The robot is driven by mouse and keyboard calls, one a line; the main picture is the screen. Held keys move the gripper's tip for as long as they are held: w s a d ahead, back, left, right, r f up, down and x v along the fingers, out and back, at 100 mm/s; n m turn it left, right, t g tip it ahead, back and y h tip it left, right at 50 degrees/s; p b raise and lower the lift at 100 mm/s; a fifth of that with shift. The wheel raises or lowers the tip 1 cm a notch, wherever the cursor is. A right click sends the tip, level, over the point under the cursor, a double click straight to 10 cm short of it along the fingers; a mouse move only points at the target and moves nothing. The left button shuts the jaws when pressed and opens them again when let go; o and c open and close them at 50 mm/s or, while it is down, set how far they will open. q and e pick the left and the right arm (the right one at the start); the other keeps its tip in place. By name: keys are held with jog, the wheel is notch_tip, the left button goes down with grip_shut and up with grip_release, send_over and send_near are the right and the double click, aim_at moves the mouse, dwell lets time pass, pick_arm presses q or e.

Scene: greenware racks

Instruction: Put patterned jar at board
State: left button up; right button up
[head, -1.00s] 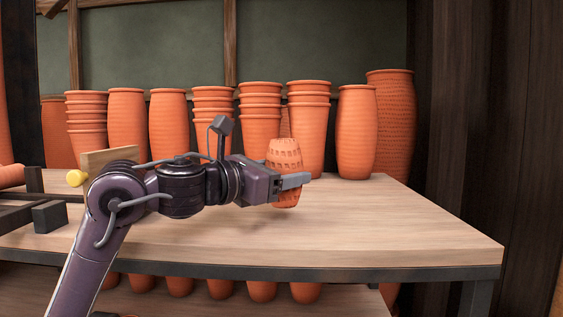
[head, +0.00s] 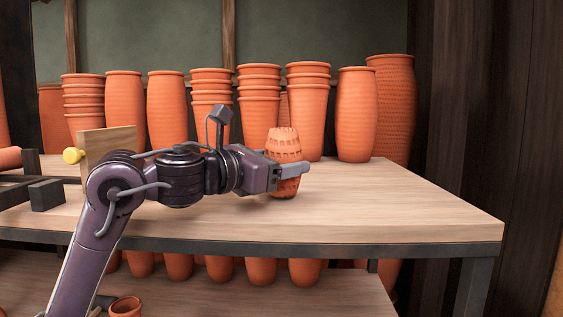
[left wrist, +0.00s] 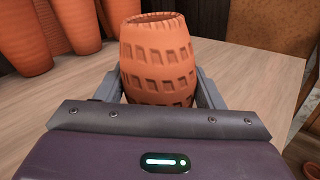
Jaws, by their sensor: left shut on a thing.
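The patterned jar (head: 284,146) is small, orange and barrel-shaped, with rows of square dents. My left gripper (head: 290,171) is shut on its lower half, and the jar is upright over the wooden shelf top. In the left wrist view the jar (left wrist: 157,60) stands between the two fingers (left wrist: 162,92), its open mouth facing up. I cannot tell whether its base touches the wood. My right gripper is not in view.
Tall orange pots and stacked pots (head: 307,110) line the back of the shelf top (head: 380,215). Dark bars and a block (head: 46,194) lie at the left. The front right of the top is clear. More pots (head: 261,270) show on the lower shelf.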

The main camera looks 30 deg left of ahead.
pick_arm(q)
jog(key=shift+f+b, duration=0.3)
jog(key=shift+f, duration=0.1)
jog(key=o, duration=1.4)
jog(key=shift+r, duration=0.1)
jog(key=shift+c, duration=0.2)
jog(key=shift+o, duration=0.4)
jog(key=shift+o, duration=0.8)
jog(key=shift+s, duration=0.1)
jog(key=shift+b+v, duration=0.95)
jog(key=shift+v, duration=0.45)
jog(key=shift+b+v, duration=0.75)
jog(key=shift+v, duration=0.75)
